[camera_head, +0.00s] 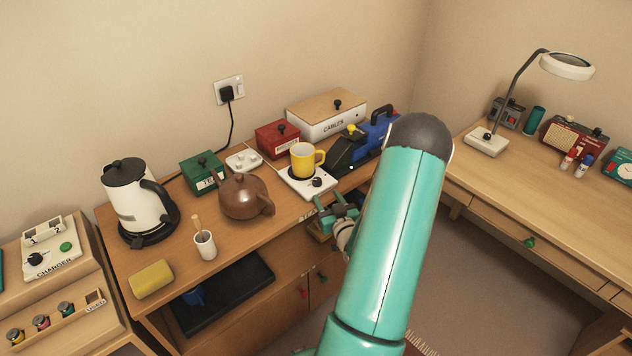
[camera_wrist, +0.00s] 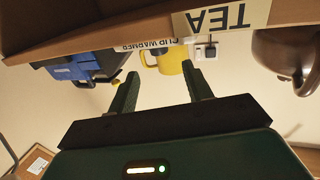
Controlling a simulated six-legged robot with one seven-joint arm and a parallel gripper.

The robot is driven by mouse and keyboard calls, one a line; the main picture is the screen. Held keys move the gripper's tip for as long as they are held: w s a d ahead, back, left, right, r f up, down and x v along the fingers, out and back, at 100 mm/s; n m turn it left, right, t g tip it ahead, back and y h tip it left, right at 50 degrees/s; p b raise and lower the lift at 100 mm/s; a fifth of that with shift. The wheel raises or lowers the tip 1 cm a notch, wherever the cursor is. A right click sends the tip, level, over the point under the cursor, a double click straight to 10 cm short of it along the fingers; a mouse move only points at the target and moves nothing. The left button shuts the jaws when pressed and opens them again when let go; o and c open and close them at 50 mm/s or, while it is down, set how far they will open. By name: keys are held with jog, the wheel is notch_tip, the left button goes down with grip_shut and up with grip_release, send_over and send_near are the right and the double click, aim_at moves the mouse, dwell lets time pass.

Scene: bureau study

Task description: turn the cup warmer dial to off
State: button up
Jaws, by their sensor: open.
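The cup warmer (camera_head: 308,192) is a white plate near the front edge of the wooden sideboard. Its dark dial (camera_head: 317,182) sits on the near right part of the plate; its setting is too small to read. A yellow mug (camera_head: 302,160) stands on the warmer's dark disc. My gripper (camera_head: 335,208) is open and empty, just in front of the sideboard edge, below and near the dial, apart from it. In the wrist view, which is upside down, the open fingers (camera_wrist: 160,69) point toward the CUP WARMER label (camera_wrist: 145,45) and the mug (camera_wrist: 170,62).
A brown teapot (camera_head: 243,197) stands left of the warmer. A blue and black machine (camera_head: 365,142) stands close on its right. Red (camera_head: 277,140) and cream (camera_head: 325,117) boxes are behind. A kettle (camera_head: 133,205) and white cup (camera_head: 204,246) stand farther left.

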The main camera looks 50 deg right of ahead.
aim_at(319, 183)
jog(key=x, duration=0.9)
jog(key=shift+d, duration=0.15)
jog(key=c, duration=1)
